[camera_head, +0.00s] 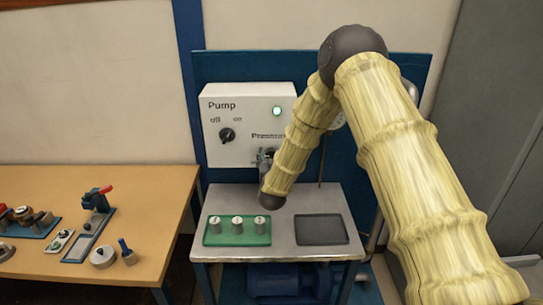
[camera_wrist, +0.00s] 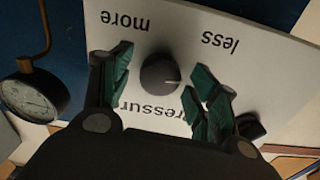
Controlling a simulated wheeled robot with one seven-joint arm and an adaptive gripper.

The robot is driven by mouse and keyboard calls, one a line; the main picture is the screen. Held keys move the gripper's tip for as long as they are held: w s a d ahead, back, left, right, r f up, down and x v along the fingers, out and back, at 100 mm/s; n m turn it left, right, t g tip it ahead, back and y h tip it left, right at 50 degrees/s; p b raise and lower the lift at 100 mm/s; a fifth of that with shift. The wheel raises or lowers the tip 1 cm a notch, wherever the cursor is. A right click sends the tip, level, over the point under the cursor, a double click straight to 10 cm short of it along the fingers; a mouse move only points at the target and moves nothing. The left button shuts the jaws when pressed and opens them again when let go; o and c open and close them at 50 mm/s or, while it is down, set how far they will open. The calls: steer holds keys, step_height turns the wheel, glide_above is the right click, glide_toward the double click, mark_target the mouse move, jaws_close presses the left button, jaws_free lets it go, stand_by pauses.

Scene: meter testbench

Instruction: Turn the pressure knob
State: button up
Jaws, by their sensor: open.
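The pressure knob (camera_wrist: 160,74) is a dark round knob with a pale pointer line, on the white panel between the words "more" and "less" in the wrist view. My gripper (camera_wrist: 162,82) is open, with one green-padded finger on each side of the knob and a gap to it on both sides. In the head view my gripper (camera_head: 266,155) is at the lower right of the white pump box (camera_head: 225,95), where my arm hides the pressure knob.
A round gauge (camera_wrist: 35,97) hangs at the left in the wrist view. A metal bench (camera_head: 285,198) below holds a green tray (camera_head: 212,240) with small weights and a dark mat (camera_head: 321,230). A wooden table (camera_head: 150,200) with tools stands at left.

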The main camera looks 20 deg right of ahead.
steer(key=c, duration=1)
